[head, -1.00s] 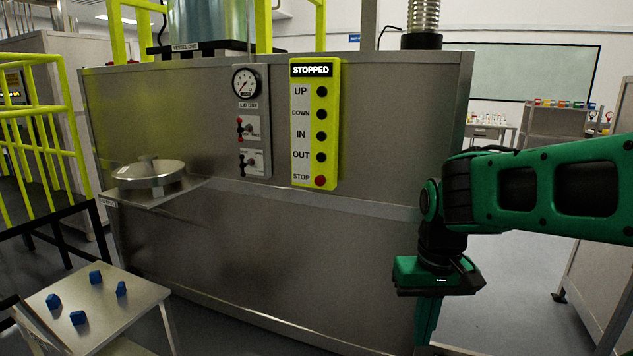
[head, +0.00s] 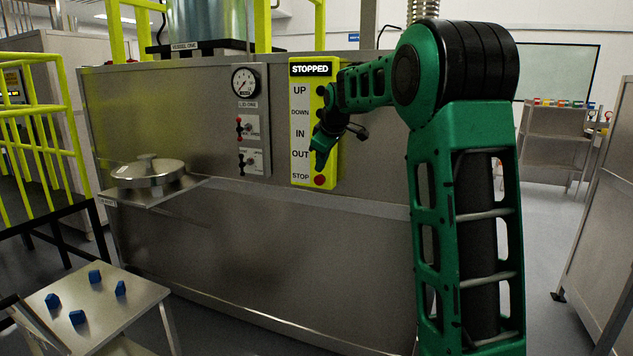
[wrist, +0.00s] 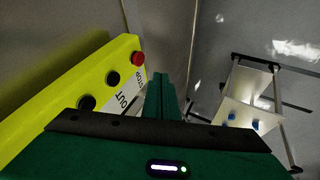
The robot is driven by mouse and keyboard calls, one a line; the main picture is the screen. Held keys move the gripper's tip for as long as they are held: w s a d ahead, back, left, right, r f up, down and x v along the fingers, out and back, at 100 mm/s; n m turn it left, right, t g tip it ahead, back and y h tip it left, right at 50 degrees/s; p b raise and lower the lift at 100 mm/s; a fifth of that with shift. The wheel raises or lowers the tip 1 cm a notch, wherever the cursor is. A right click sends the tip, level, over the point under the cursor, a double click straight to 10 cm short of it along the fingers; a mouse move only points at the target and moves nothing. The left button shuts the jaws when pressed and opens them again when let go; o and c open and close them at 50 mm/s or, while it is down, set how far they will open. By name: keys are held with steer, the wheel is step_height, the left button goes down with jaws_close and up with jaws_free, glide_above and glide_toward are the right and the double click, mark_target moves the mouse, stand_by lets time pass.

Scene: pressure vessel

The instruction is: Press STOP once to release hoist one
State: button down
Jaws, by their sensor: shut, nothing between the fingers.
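The yellow hoist control panel (head: 333,165) is mounted on the steel cabinet front. Its display (head: 310,69) reads STOPPED. The labels UP, DOWN, IN, OUT and STOP run down its left side. The red STOP button (head: 319,180) is at the bottom; it also shows in the wrist view (wrist: 138,58) near the panel's end. My gripper (head: 320,165) is shut and empty, pointing down in front of the panel, a little above STOP in the head view. In the wrist view its fingertips (wrist: 161,80) are right of the STOP button, apart from it. My gripper and wrist hide some black buttons.
A gauge (head: 244,82) and two small valve plates (head: 253,146) sit left of the panel. A round lid (head: 148,170) rests on a side shelf. A small table (head: 112,308) with several blue blocks stands at lower left. Yellow railings (head: 45,130) are at far left.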

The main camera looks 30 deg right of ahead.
mark_target(319, 177)
steer(key=shift+w, duration=0.2)
steer(key=x, duration=0.3)
steer(key=d+x, duration=0.1)
steer(key=x, duration=0.3)
steer(key=w+d+r+x, duration=0.1)
steer(key=x, duration=0.3)
steer(key=shift+w+d+f, duration=0.1)
steer(key=shift+d, duration=0.05)
steer(key=shift+w+d, duration=0.35)
steer(key=shift+d, duration=0.05)
steer(key=shift+d, duration=0.1)
